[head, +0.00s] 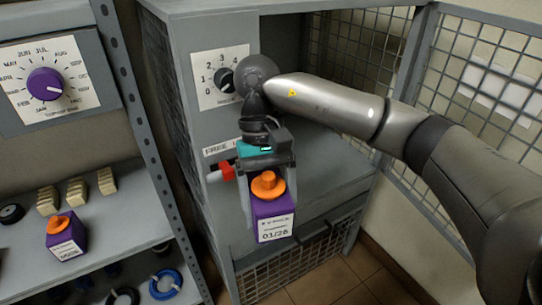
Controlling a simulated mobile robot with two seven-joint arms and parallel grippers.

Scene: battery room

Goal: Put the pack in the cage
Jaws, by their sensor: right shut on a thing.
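My right gripper (266,186) points down and is shut on a purple pack (274,222) with an orange knob on top and a white label reading 01/26. It holds the pack at the front of the grey cage (318,186), whose mesh door stands open to the right. Whether the pack touches the cage floor I cannot tell. A second purple pack (66,236) with an orange knob sits on the shelf at the left. My left gripper is not in view.
A numbered dial (224,80) and a red lever (222,173) are on the cage's front panel. The left shelf (115,228) holds several beige blocks, with blue and black rings below. A purple month dial (45,84) is above. My right arm spans the cage opening.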

